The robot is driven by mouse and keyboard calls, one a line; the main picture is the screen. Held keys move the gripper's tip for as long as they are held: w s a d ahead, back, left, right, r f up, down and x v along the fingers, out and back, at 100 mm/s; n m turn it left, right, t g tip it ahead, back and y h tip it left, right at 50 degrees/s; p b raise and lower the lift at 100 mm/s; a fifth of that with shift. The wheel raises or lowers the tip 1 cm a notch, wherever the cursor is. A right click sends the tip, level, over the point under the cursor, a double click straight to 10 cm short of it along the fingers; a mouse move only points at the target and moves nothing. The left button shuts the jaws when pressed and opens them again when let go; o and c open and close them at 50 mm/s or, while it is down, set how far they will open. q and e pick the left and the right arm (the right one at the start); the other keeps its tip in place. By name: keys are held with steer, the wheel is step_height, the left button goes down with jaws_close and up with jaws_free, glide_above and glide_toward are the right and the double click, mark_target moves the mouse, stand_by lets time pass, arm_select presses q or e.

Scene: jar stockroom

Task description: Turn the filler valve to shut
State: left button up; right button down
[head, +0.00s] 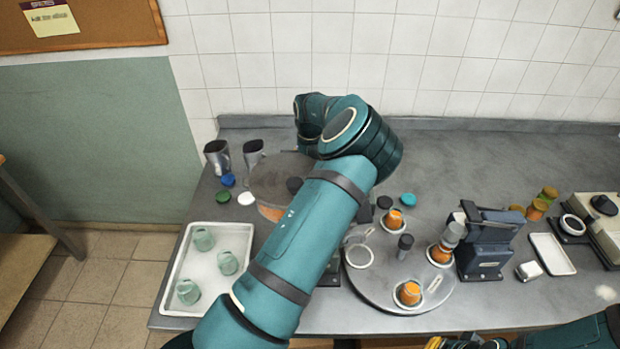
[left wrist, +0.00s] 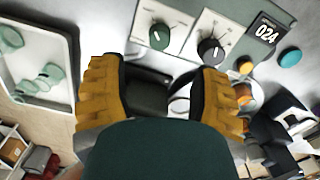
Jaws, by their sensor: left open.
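My left gripper (left wrist: 157,95) shows in the left wrist view with its two yellow, black-padded fingers wide apart. A dark block (left wrist: 147,92) shows between the fingers; I cannot tell whether it touches them. Beyond the fingertips is a pale panel with a green knob (left wrist: 154,36), a black knob (left wrist: 211,50) and a display (left wrist: 267,33) reading 024. Both knobs carry a white pointer mark. I cannot tell which part is the filler valve. In the head view my left arm hides the left gripper and the panel. Only a bit of my right gripper (head: 437,343) shows at the bottom edge.
A white tray (head: 175,293) with several green glass jars is at the left. A round turntable (head: 385,291) with orange-filled jars is right of my arm. A large drum (head: 273,178) stands behind. A dark blue machine (head: 487,240) and small tray (head: 553,254) are farther right.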

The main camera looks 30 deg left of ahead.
arm_select(q)
step_height(320, 180, up, 2)
steer(key=shift+r, duration=0.15)
stand_by(0.6)
